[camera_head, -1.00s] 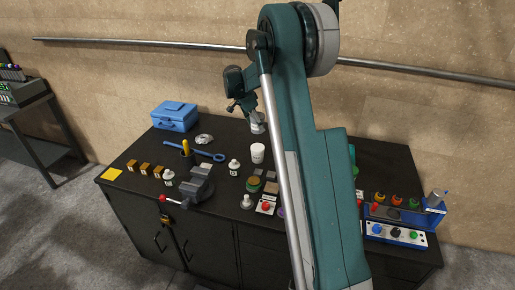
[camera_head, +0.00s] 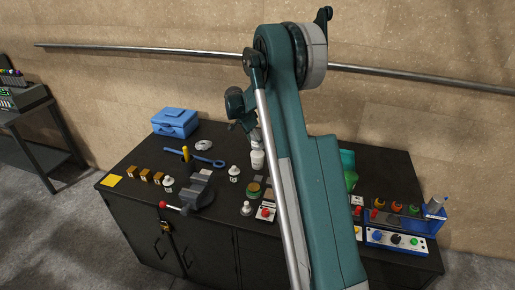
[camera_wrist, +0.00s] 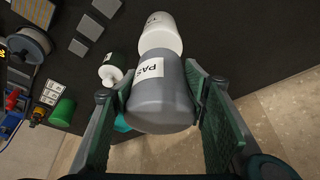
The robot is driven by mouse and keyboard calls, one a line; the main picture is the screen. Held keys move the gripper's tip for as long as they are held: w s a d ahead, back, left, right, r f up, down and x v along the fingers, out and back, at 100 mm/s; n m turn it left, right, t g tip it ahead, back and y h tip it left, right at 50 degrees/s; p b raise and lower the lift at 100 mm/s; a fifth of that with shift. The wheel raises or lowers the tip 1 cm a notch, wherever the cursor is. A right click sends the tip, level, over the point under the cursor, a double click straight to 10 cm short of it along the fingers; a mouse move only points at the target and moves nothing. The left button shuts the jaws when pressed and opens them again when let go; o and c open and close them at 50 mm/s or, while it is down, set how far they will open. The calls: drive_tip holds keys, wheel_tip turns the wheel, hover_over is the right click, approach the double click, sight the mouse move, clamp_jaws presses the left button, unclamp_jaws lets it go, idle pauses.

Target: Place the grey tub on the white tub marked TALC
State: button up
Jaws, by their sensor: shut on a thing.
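My gripper (camera_wrist: 162,92) is shut on the grey tub (camera_wrist: 160,105), with one finger on each side of it. The tub's label shows the letters "PAS". The white tub (camera_wrist: 160,32) shows just beyond the grey tub in the wrist view, partly covered by it; only a piece of its label shows. In the head view the white tub (camera_head: 257,160) stands upright on the bench, with the grey tub (camera_head: 257,138) small and partly hidden by my arm above it. I cannot tell whether the two tubs touch.
A dark bottle with a white cap (camera_wrist: 112,68) is close beside the tubs. A wire spool (camera_wrist: 30,45), a green cylinder (camera_wrist: 62,112) and flat grey plates lie on the black bench. A vise (camera_head: 196,190) and blue toolbox (camera_head: 175,122) stand at the left.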

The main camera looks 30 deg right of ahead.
sight(251, 135)
drive_tip(key=shift+f, duration=1.85)
drive_tip(key=shift+f, duration=0.15)
drive_tip(key=o, duration=1.2)
drive_tip(key=shift+c, duration=0.2)
drive_tip(key=shift+r, duration=0.25)
drive_tip(key=v, duration=1.2)
drive_tip(key=shift+a, duration=0.1)
